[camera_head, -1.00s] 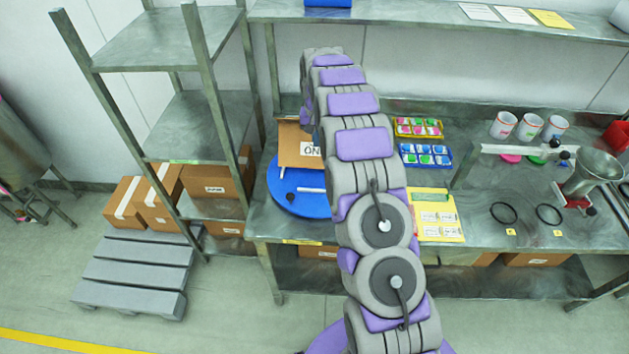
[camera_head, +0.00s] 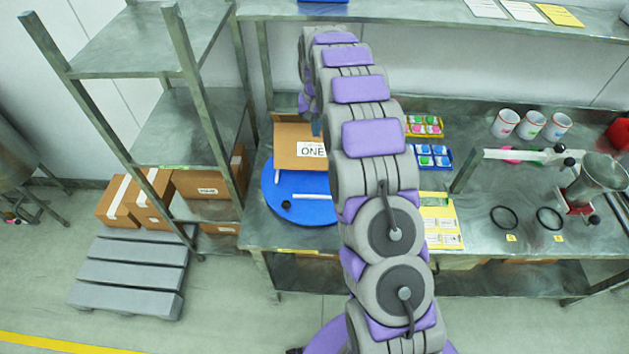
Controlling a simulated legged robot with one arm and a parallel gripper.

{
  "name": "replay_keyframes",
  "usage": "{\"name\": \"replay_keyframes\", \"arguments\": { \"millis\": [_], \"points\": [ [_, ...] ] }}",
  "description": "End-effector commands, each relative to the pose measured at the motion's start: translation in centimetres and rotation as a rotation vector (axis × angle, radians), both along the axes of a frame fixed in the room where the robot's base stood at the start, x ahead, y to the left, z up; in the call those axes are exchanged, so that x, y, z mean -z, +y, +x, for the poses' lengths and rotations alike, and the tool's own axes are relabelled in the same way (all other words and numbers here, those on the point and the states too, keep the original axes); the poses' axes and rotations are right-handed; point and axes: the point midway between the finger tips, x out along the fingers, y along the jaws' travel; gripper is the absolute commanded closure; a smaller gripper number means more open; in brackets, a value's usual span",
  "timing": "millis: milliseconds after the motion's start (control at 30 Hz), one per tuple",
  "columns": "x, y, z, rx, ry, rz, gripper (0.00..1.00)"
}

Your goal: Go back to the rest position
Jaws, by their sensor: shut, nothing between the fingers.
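My arm rises from the bottom centre, bends over near the top of the picture and comes down on the far side. My gripper (camera_head: 316,128) shows only as a small dark part at the arm's far end, in front of the brown box marked ONE (camera_head: 290,147). Its fingers are mostly hidden behind my own arm links. It is shut and holds nothing.
The box stands by a blue round disc (camera_head: 283,215) on the steel bench. Right of my arm are colour trays (camera_head: 432,157), white cups (camera_head: 531,126), black rings (camera_head: 504,217) and a metal funnel (camera_head: 602,172). A shelf rack (camera_head: 190,125) and grey pallet (camera_head: 128,275) stand left.

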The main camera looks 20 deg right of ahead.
Motion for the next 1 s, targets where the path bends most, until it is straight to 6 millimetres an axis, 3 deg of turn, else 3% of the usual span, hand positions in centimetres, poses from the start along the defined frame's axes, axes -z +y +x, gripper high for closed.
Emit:
{"name": "replay_keyframes", "arguments": {
  "millis": [100, 667, 833, 1000],
  "points": [
    [-0.9, 0.3, 0.0, -0.001, -0.005, -0.003, 1.0],
    [-1.6, 0.3, -0.2, -0.006, -0.011, 0.0, 1.0],
    [-3.5, 1.0, -2.4, -0.027, -0.006, 0.003, 1.0],
    [-6.3, 2.0, -6.8, -0.063, 0.01, 0.008, 1.0]
  ]
}}
